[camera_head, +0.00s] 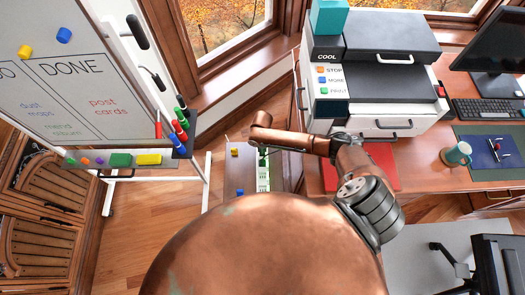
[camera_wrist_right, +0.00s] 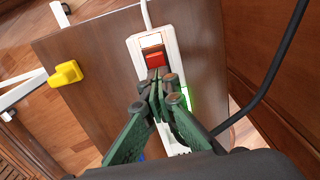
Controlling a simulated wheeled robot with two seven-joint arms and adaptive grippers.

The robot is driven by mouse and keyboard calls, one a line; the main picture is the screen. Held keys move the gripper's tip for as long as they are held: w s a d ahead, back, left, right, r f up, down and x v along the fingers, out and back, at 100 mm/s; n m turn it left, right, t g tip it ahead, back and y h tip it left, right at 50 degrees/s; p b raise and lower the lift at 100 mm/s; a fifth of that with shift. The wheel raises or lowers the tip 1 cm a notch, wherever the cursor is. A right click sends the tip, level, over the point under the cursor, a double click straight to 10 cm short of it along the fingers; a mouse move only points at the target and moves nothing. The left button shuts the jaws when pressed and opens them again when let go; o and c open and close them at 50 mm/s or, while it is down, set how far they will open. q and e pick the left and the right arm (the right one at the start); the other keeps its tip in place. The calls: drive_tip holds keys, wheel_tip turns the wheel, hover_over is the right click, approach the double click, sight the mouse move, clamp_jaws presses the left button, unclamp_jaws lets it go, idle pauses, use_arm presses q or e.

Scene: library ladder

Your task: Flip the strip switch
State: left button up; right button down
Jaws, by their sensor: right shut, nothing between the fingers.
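A white power strip (camera_wrist_right: 136,53) lies on a brown board, with a red rocker switch (camera_wrist_right: 156,59) near its upper end, below a white part. The strip also shows in the head view (camera_head: 263,182), partly under my right arm. My right gripper (camera_wrist_right: 159,80) is shut and empty, with dark green fingers. Its tips are just below the red switch in the wrist view; I cannot tell whether they touch it. The fingers hide much of the lower strip. A green glow (camera_wrist_right: 187,97) shows at the strip's right edge. My left gripper is not in view.
A yellow knob-like piece (camera_wrist_right: 65,74) is on the brown board (camera_wrist_right: 95,105) left of the strip. A black cable (camera_wrist_right: 275,70) curves along the right. In the head view, a desk with a printer (camera_head: 385,85) stands right, a whiteboard (camera_head: 75,80) left.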

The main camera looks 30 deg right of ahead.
wheel_tip(320, 180, up, 7)
drive_tip(key=p, duration=0.6)
idle(0.4)
drive_tip(key=shift+f, duration=0.15)
idle(0.4)
